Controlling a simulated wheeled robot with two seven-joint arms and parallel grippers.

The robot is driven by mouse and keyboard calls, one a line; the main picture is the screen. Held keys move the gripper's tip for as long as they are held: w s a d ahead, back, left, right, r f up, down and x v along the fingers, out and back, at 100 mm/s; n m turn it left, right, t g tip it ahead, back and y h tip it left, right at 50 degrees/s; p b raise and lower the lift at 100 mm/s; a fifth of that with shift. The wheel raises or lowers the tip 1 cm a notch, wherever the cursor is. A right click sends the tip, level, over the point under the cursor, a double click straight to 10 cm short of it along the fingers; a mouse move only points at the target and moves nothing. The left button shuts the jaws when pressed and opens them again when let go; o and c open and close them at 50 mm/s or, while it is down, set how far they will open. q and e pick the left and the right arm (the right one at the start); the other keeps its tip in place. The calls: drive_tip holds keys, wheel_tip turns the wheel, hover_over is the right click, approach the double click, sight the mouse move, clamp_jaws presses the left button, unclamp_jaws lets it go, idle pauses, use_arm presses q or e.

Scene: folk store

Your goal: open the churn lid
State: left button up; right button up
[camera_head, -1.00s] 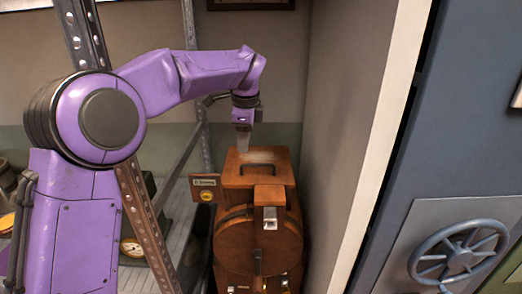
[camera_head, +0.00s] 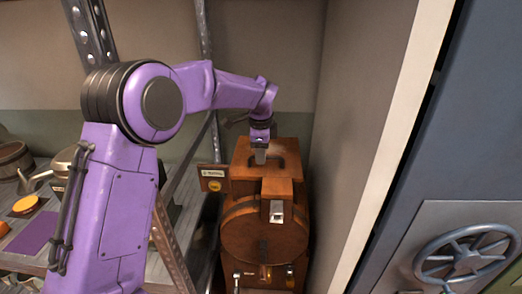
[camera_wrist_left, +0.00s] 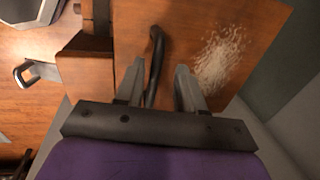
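The wooden churn (camera_head: 252,238) stands against the wall at the middle of the head view, with a round drum front. Its square lid (camera_head: 244,173) is on top and looks shut. A dark bar handle (camera_head: 284,165) is on the lid; it also shows in the left wrist view (camera_wrist_left: 154,48). My left gripper (camera_head: 260,159) is over the lid, pointing down. In the left wrist view its fingers (camera_wrist_left: 158,82) are apart, with the handle in the gap between them, nearer the left finger. Whether they touch the handle is unclear. My right gripper is not in view.
A small sign (camera_head: 213,179) sticks out left of the churn. A metal shelf post (camera_head: 206,70) and a shelf with pots stand at the left. The wall (camera_head: 358,150) is close on the right, and a blue door with a handwheel (camera_head: 463,258) lies beyond.

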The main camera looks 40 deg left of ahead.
use_arm(q)
drive_tip(key=shift+s+r, duration=0.25)
drive_tip(key=shift+s, duration=0.1)
drive_tip(key=c, duration=0.3)
drive_tip(key=shift+s+r, duration=0.1)
drive_tip(key=shift+s, duration=0.15)
clamp_jaws()
